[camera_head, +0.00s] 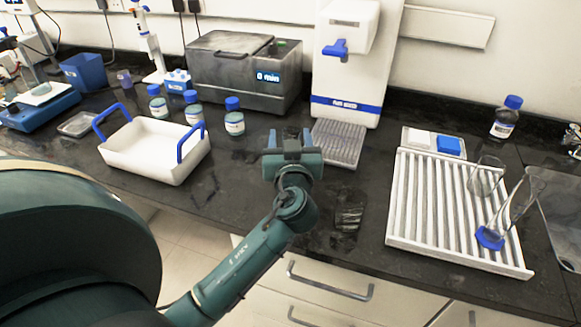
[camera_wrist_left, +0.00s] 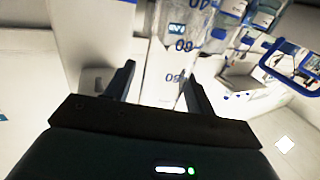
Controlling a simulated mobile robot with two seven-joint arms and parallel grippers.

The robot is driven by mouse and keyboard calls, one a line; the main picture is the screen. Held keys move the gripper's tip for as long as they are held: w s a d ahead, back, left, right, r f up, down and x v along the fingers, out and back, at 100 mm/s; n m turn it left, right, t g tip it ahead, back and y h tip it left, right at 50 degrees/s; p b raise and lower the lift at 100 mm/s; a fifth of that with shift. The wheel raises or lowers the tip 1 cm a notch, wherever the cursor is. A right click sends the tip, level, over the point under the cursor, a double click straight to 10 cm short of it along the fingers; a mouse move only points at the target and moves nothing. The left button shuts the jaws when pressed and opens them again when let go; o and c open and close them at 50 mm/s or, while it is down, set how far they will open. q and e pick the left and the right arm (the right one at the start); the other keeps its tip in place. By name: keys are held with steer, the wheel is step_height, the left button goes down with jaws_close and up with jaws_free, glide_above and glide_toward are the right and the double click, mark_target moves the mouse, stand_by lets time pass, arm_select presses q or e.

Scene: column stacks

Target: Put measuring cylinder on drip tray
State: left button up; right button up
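My left gripper (camera_head: 290,139) is over the counter, just left of the drip tray (camera_head: 340,144), which is a grey ribbed plate below the white dispenser. In the head view this cylinder is hidden by the gripper or too clear to make out. Another glass cylinder (camera_head: 515,208) with a blue base (camera_head: 489,238) stands on the white slatted rack at right. My right gripper is not in view.
The white dispenser (camera_head: 345,65) rises behind the drip tray. A grey water bath (camera_head: 235,75), blue-capped bottles (camera_head: 234,122) and a blue-handled tray (camera_head: 150,150) are at left. A clear glass (camera_head: 349,214) is near the front edge. The slatted rack (camera_head: 408,205) also holds a beaker (camera_head: 486,177).

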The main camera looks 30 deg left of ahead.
arm_select(q)
jaws_close()
stand_by(0.4)
